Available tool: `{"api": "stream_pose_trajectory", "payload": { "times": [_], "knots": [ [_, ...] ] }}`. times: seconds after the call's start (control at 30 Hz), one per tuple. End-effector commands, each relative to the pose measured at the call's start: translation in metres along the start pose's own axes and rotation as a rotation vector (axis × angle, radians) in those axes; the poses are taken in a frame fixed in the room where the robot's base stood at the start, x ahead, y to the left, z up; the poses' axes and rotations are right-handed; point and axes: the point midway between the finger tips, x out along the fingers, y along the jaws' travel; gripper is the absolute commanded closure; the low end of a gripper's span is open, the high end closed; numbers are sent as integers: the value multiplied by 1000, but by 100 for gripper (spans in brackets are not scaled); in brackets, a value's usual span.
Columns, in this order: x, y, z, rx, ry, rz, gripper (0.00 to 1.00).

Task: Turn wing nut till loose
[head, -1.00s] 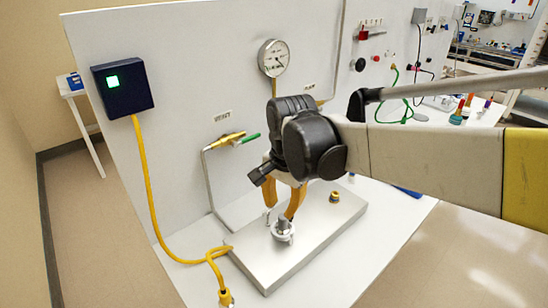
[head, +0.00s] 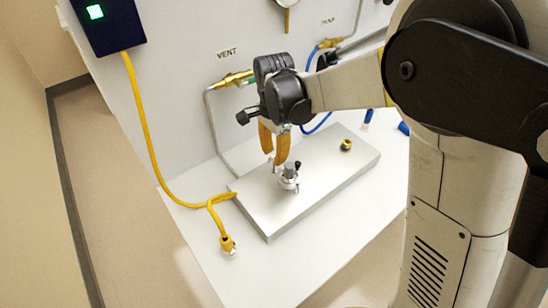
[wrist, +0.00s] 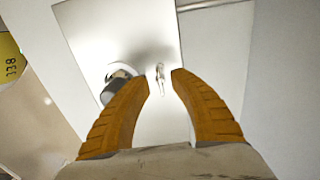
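A small silver piece (wrist: 160,78), which looks like the wing nut on its stud, stands on the metal plate (wrist: 130,30) between my fingertips in the wrist view. My gripper (wrist: 161,76) points down at it, with its two orange fingers apart and a gap on each side of the piece. In the head view my gripper (head: 274,157) is low over the left part of the plate (head: 325,180), and its fingers partly hide the silver piece. A round fitting with a grey cylinder (head: 289,175) stands close beside the fingers; it also shows left of them in the wrist view (wrist: 117,86).
A brass fitting (head: 346,145) sits on the plate's far right. A yellow hose (head: 150,150) ends in a plug (head: 228,244) left of the plate. A VENT valve (head: 232,79) and bent pipe (head: 213,125) stand behind. The white bench (head: 300,262) in front is clear.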

Motion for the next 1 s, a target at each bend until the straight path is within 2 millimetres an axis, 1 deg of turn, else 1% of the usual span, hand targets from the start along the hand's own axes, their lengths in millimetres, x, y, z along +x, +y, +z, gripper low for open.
{"api": "stream_pose_trajectory", "payload": {
  "times": [0.03,0.1,0.37,0.4,0.47,0.5,0.83,1.0],
  "knots": [
    [5,0,0,0,0,0,73],
    [7,0,0,0,0,0,73],
    [8,0,0,0,0,0,73],
    [8,0,0,0,0,0,80],
    [8,0,0,0,0,0,98],
    [8,0,0,0,0,0,100],
    [8,0,0,-16,0,0,100],
    [7,0,0,-77,0,0,100]
  ]
}}
